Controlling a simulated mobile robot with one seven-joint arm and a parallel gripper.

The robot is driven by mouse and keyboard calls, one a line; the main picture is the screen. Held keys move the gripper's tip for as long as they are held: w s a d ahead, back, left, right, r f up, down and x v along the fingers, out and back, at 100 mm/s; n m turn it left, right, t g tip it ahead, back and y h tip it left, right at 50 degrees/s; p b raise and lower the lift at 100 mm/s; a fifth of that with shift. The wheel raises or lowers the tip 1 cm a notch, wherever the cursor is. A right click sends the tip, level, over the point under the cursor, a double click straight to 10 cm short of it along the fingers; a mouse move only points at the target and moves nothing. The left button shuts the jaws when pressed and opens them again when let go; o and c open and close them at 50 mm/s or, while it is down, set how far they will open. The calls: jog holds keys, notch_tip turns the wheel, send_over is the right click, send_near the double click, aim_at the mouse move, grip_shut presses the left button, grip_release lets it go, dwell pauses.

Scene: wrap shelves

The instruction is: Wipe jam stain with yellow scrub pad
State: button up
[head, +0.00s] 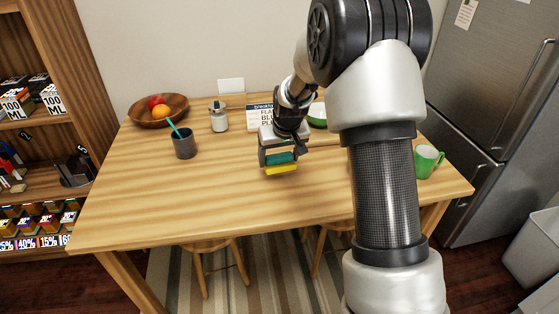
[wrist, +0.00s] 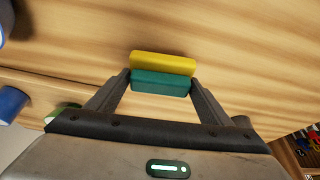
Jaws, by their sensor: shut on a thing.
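My gripper (head: 279,155) is shut on the yellow scrub pad (head: 281,169), which has a green layer and a yellow layer. In the wrist view the pad (wrist: 163,64) sits between the two fingertips (wrist: 161,82), its yellow side away from the palm. In the head view the gripper points down over the middle of the wooden table (head: 200,208). I cannot tell whether the pad touches the tabletop. No jam stain shows in either view; my arm hides part of the table's right side.
A dark cup (head: 185,146) with a teal stick, a glass jar (head: 219,118) and a fruit bowl (head: 158,112) stand on the table's left and back. A green mug (head: 428,161) is near the right edge. A sign (head: 260,117) stands behind my gripper. The front left tabletop is clear.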

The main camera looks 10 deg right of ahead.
jog(key=shift+r+p, duration=1.2)
jog(key=shift+r, duration=0.95)
